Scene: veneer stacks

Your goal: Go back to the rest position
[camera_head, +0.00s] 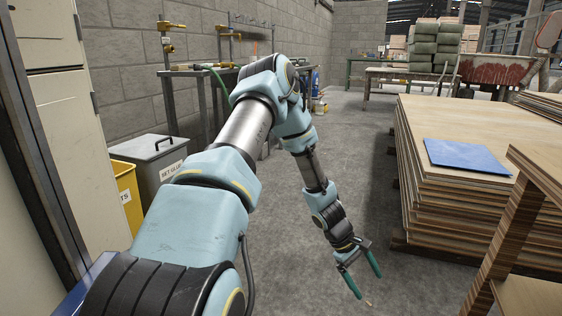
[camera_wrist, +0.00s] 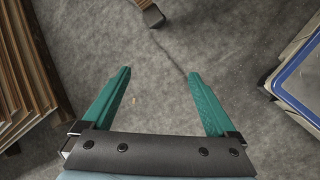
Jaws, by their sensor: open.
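My gripper (camera_head: 364,286) has two green fingers and hangs low in the aisle, pointing down toward the concrete floor. It is open, with nothing between the fingers. The wrist view shows the same open gripper (camera_wrist: 155,95) over bare floor. In the head view my arm reaches forward from the lower left, bends at the elbow and slopes down to the right. The gripper is left of the veneer stack (camera_head: 455,215) and apart from it.
A blue sheet (camera_head: 466,156) lies on the veneer stack. A grey lidded bin (camera_head: 158,165) and a yellow bin (camera_head: 128,190) stand along the left wall. A wooden shelf (camera_head: 515,215) is at the right edge. The aisle floor (camera_head: 360,140) ahead is clear.

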